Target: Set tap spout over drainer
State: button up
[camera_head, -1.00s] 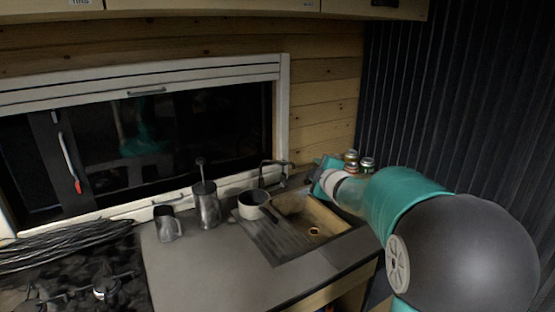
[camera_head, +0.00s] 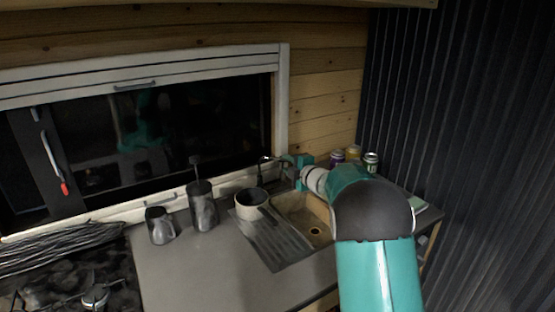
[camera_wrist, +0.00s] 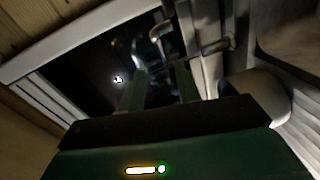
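The dark tap (camera_head: 262,171) stands behind the sink against the window wall, and its spout reaches right toward my gripper (camera_head: 291,164). My gripper is beside the spout's right end; I cannot tell whether they touch. In the wrist view my gripper (camera_wrist: 160,86) shows two green fingers apart with a dark gap between them. Grey metal parts, probably the tap (camera_wrist: 209,65), show beyond and right of the fingers. The ridged drainer (camera_head: 272,243) lies left of the brown sink basin (camera_head: 318,236). My arm covers part of the basin's right side.
Several cans (camera_head: 371,161) sit in the back right corner. The front counter (camera_head: 205,272) is clear.

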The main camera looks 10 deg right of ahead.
aim_at(277, 159)
jog(key=x, duration=0.7)
jog(key=shift+w+a+f, duration=0.1)
jog(key=shift+w+f, duration=0.05)
jog(key=shift+w, duration=0.15)
jog(key=shift+c, duration=0.4)
grip_shut()
